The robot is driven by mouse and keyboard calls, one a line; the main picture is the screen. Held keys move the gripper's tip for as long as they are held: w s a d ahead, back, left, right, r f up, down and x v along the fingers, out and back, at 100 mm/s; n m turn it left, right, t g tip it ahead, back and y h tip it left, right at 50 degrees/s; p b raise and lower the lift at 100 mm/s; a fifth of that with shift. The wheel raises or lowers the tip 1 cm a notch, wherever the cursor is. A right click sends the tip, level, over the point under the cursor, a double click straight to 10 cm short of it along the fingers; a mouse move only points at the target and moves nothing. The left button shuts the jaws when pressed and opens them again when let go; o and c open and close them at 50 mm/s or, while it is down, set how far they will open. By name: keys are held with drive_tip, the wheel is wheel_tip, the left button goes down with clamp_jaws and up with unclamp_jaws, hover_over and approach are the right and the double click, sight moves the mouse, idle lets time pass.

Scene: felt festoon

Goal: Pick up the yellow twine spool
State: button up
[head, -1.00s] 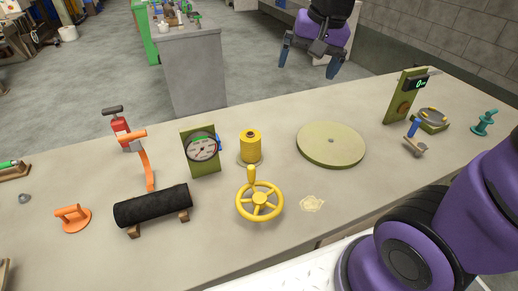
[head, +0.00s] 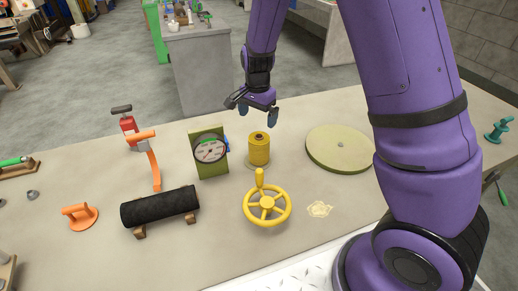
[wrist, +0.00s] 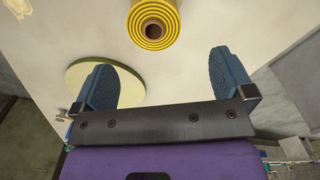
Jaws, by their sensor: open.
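The yellow twine spool (head: 259,150) stands upright on the bench, just behind the yellow handwheel. In the wrist view the spool (wrist: 153,24) is seen from above, with its dark centre hole, ahead of the fingertips and roughly midway between them. My gripper (head: 257,112) hangs above and a little behind the spool in the head view. Its two blue fingers are apart and empty, and the wrist view shows the open gap between them (wrist: 162,78). The fingers are not touching the spool.
The yellow handwheel (head: 267,208) stands close in front of the spool. A dial gauge (head: 210,150) is at its left and a round green disc (head: 340,148) at its right. A black roll (head: 160,206) lies front left. My arm hides part of the bench's right side.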

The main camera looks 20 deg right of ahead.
sight(260, 135)
wheel_tip(260, 135, down, 5)
drive_tip(key=shift+f, duration=0.1)
drive_tip(key=shift+s+d+f, duration=0.15)
drive_tip(key=shift+f, duration=1.15)
drive_tip(key=shift+s+d+f, duration=0.1)
drive_tip(key=shift+f, duration=1.2)
drive_tip(key=c, duration=1.1)
